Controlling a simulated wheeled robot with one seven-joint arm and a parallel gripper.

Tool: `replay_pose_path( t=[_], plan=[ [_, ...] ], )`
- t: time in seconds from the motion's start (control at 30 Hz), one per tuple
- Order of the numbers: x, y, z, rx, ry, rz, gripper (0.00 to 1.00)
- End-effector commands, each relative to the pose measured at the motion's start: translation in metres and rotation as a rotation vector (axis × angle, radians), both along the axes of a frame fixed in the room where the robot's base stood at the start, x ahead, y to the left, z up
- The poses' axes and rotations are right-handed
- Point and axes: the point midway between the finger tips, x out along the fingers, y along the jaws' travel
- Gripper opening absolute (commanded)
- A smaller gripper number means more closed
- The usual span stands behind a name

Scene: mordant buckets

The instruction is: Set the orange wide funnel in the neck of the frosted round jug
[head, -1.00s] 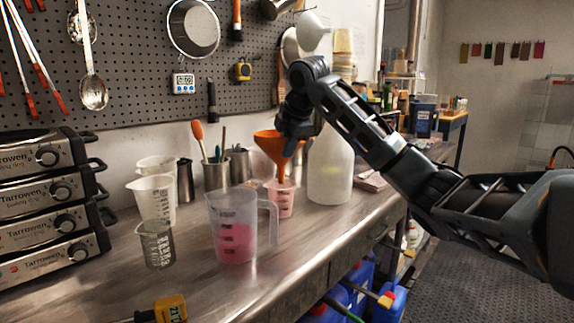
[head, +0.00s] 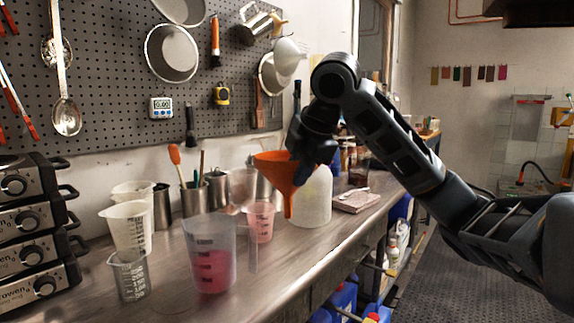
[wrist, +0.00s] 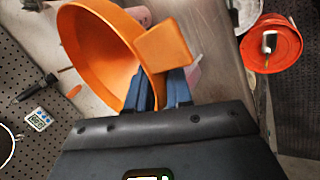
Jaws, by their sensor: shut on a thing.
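The orange wide funnel (head: 274,163) is in the air, mouth up and stem down, slightly tilted. My gripper (head: 297,162) is shut on its rim side; in the wrist view my gripper (wrist: 163,92) closes on the tab of the funnel (wrist: 93,45). The frosted round jug (head: 315,203) stands on the steel bench, partly behind the funnel and gripper. Its neck is hidden by my gripper. The stem shows just left of the jug's body, apart from the neck.
A small pink-filled beaker (head: 260,222) stands left of the jug. A large measuring jug with pink liquid (head: 212,262) is nearer. White beakers (head: 130,230) and tool pots (head: 195,200) stand further left. A flat pinkish block (head: 356,201) lies right of the jug.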

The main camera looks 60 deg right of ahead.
Motion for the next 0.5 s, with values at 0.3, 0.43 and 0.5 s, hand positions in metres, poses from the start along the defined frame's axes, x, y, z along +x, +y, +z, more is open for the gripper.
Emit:
replay_pose_path(
  t=[0.3,0.43,0.5],
  plan=[
    [-0.0097,0.0074,-0.0004,0.001,0.001,0.0,0.0],
    [-0.0095,0.0073,-0.0004,0.001,0.001,0.0,0.0],
    [-0.0095,0.0071,-0.0002,0.001,0.001,0.0,0.0]
  ],
)
